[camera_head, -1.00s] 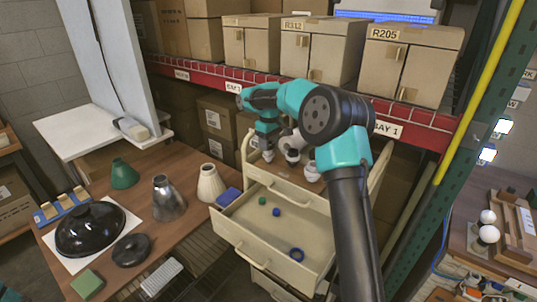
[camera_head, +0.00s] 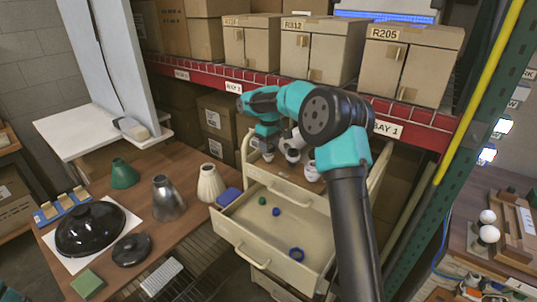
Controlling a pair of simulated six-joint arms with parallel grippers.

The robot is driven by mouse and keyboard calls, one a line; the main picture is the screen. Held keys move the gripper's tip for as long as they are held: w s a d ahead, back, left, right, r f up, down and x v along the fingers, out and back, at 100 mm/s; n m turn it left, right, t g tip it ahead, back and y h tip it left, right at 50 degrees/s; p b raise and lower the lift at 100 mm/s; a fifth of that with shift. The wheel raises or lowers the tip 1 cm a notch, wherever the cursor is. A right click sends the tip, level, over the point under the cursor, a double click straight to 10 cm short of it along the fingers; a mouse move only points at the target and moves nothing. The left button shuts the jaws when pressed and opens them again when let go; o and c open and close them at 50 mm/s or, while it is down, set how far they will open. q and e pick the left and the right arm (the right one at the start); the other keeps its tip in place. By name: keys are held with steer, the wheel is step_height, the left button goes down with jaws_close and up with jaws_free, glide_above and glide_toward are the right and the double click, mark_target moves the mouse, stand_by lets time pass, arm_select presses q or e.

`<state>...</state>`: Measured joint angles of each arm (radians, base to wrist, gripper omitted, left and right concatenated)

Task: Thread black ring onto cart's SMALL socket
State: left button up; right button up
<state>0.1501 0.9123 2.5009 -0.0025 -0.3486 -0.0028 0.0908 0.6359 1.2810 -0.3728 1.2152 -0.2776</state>
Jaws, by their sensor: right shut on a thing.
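The cream cart (camera_head: 243,228) stands in the middle with its top drawer pulled out. Several white sockets stand on its brown top, including one at the left (camera_head: 267,156), one in the middle (camera_head: 293,156) and one nearer the front right (camera_head: 311,173). My right gripper (camera_head: 266,147) points down over the left socket at the top's back left. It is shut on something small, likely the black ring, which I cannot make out. Whether it touches the socket is unclear. My left gripper is out of view.
A red shelf beam (camera_head: 210,80) runs behind the cart.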

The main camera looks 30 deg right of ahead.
steer(key=shift+f, duration=0.45)
stand_by(1.2)
steer(key=o, duration=0.4)
steer(key=shift+c, duration=0.2)
steer(key=c, duration=0.5)
steer(key=shift+f, duration=0.2)
steer(key=m, duration=0.6)
steer(key=shift+a+f+m, duration=0.15)
steer(key=shift+f+m, duration=0.05)
steer(key=shift+m, duration=0.2)
